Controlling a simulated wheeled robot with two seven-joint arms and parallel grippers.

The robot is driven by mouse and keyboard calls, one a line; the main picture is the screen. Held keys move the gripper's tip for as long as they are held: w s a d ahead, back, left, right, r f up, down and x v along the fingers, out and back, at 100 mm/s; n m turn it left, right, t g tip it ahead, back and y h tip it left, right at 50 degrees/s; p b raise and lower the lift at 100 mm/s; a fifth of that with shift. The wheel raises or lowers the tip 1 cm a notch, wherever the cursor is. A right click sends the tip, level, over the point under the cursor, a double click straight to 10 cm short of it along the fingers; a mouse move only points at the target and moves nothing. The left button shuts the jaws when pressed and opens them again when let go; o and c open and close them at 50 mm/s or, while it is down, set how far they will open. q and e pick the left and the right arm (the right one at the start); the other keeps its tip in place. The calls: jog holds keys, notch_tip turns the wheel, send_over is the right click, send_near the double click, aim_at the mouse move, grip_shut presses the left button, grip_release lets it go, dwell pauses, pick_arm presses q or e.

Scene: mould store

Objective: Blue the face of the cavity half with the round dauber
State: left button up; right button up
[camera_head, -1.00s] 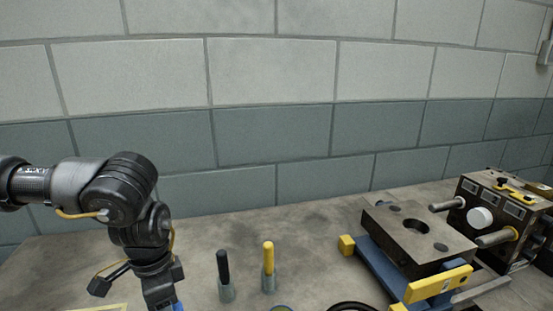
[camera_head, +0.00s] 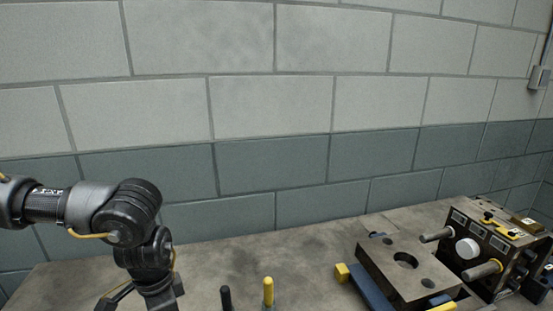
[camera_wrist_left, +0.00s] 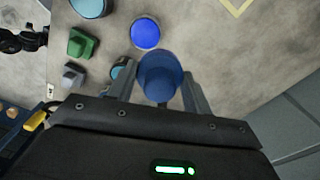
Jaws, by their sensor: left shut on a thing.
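My left arm comes in from the left in the head view, its fingertips below the frame edge. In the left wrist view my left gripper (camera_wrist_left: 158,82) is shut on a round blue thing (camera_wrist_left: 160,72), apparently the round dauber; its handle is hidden. A bright blue disc (camera_wrist_left: 145,33) lies just beyond it; whether they touch cannot be told. The cavity half appears to be the steel block (camera_head: 400,268) with a round hole, at the right in the head view. Its upper face looks bare grey-brown. My right gripper is not in view.
A blue stand (camera_head: 368,289) with yellow stops carries the block. A mould half with pins (camera_head: 490,246) stands behind it at right. Black-handled (camera_head: 226,298) and yellow-handled (camera_head: 268,290) tools stand mid-bench. A green block (camera_wrist_left: 83,43) and grey piece (camera_wrist_left: 73,75) lie near my left gripper.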

pick_arm(q)
jog(key=shift+r+p, duration=0.65)
jog(key=shift+p, duration=0.2)
jog(key=f+n, duration=0.1)
jog(key=n, duration=0.1)
jog(key=s+f+n, duration=0.1)
jog(key=f+n, duration=0.1)
jog(key=shift+s+n, duration=0.2)
jog(key=shift+n, duration=0.1)
jog(key=n, duration=0.1)
jog(key=f+n, duration=0.1)
jog(key=shift+s+f+n, duration=0.1)
jog(key=shift+s+n, duration=0.2)
jog(key=shift+n, duration=0.1)
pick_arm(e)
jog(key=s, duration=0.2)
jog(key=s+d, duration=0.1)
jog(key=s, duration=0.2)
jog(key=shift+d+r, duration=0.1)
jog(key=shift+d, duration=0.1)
